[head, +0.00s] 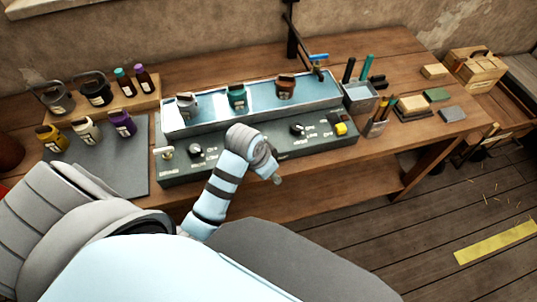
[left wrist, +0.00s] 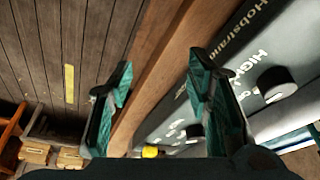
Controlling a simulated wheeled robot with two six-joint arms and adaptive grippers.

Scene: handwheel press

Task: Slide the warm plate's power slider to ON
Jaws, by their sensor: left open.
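The warm plate (head: 225,163) is a long dark grey-green unit on the bench, with a pale blue tray-like top behind its sloped control panel. A yellow block-shaped control (head: 340,129) sits at the panel's right end; it also shows in the left wrist view (left wrist: 150,152). A small pale lever (head: 167,153) is at the left end. The panel lettering is too small to tell which is the power slider or its setting. My left gripper (head: 277,179) is in front of the panel, mostly hidden by its wrist. Its fingers (left wrist: 158,78) are apart and empty.
Black knobs (head: 297,129) (head: 195,150) stand up from the panel. Several small pots (head: 237,98) stand on the plate's top. A tool holder (head: 360,97) and a brush cup (head: 376,127) stand close by the right end. The bench's front edge (left wrist: 160,75) runs beneath my gripper.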

